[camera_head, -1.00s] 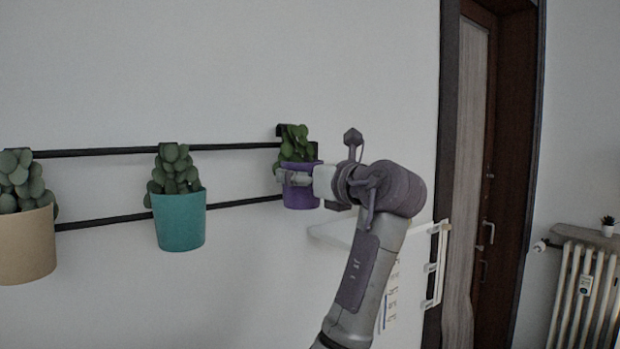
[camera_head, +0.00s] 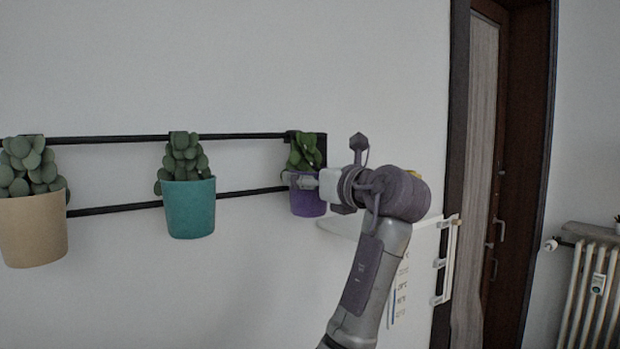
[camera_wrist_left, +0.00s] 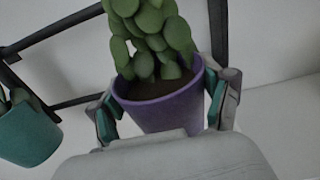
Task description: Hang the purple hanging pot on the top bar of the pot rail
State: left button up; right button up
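The purple hanging pot (camera_head: 308,204) holds a green plant and is at the right end of the black pot rail. Its black hook (camera_head: 291,134) is at the height of the top bar (camera_head: 230,136); I cannot tell whether it rests on the bar. My left gripper (camera_head: 306,181) reaches it from the right. In the left wrist view the purple pot (camera_wrist_left: 165,108) is upright between the two fingers of my left gripper (camera_wrist_left: 164,112), which appear shut on its sides. My right gripper is not in view.
A teal pot (camera_head: 188,209) and a beige pot (camera_head: 33,232) hang further left on the rail. The lower bar (camera_head: 240,193) runs behind the pots. A white shelf desk (camera_head: 345,223) is on the wall behind my arm. The wall between the pots is clear.

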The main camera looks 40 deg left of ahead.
pick_arm(q)
jog(key=shift+o, duration=1.3)
jog(key=shift+f, duration=0.1)
jog(key=v, duration=1.2)
